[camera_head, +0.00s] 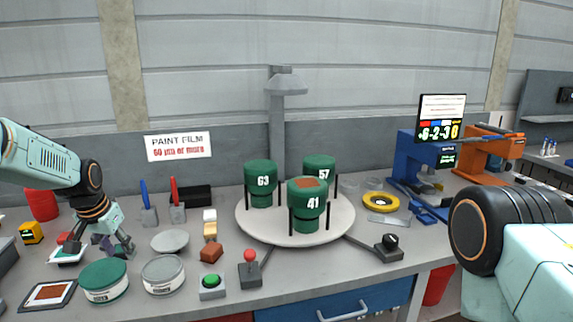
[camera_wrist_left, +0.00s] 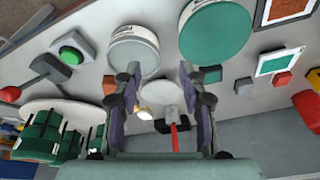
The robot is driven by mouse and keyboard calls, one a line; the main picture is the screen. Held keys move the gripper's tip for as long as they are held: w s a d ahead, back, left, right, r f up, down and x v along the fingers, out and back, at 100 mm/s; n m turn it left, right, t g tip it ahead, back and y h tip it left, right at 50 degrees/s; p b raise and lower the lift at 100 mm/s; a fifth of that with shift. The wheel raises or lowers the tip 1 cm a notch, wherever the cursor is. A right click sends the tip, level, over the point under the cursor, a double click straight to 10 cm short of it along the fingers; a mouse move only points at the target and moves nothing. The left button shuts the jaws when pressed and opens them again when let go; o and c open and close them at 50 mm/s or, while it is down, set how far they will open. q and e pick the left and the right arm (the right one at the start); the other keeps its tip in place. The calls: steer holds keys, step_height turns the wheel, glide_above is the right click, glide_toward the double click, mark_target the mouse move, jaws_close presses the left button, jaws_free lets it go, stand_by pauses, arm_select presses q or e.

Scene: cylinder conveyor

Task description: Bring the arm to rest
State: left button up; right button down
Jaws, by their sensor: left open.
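My left arm comes in from the left in the head view. My left gripper (camera_head: 100,248) points down above the left part of the bench, over small items and behind the green-lidded can (camera_head: 103,280). Its two fingers stand apart with nothing between them; they also show spread in the left wrist view (camera_wrist_left: 156,82), near the grey-lidded can (camera_wrist_left: 134,45). Part of my right arm (camera_head: 515,245) shows at the right edge of the head view; its gripper is out of view.
A white turntable (camera_head: 255,232) carries green cylinders marked 63, 57 and 41 (camera_head: 308,214). A green button (camera_head: 211,284) and a red-knobbed lever (camera_head: 250,268) stand at the front. Blue (camera_head: 420,165) and orange (camera_head: 490,150) devices stand at right. There is free space above the bench.

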arm_select(q)
steer(key=shift+n+t, duration=0.5)
steer(key=shift+t, duration=0.1)
steer(key=s+d+f, duration=0.1)
steer(key=f, duration=0.2)
steer(key=s+d+f+b, duration=0.1)
steer(key=d+f, duration=0.1)
steer(key=f, duration=0.1)
steer(key=s+d+f, duration=0.1)
steer(key=d+f, duration=0.1)
steer(key=f, duration=0.1)
steer(key=shift+s+d+f, duration=0.1)
steer(key=shift+d+f, duration=0.05)
steer(key=shift+f, duration=0.1)
steer(key=s+d+f+b, duration=0.3)
steer(key=s+d+f, duration=0.3)
steer(key=s+f, duration=0.45)
steer(key=s+d+f+g+b, duration=0.1)
steer(key=s+f, duration=0.3)
steer(key=s, duration=0.6)
steer(key=s+d+f+g+b, duration=0.2)
steer(key=s+f, duration=0.3)
steer(key=s, duration=0.5)
steer(key=s+d+f+g+b, duration=0.1)
steer(key=s+d+f+b, duration=0.1)
steer(key=s, duration=0.9)
step_height(320, 180, down, 2)
steer(key=shift+d+f+b, duration=0.2)
steer(key=shift+b, duration=0.35)
steer(key=shift+s, duration=0.15)
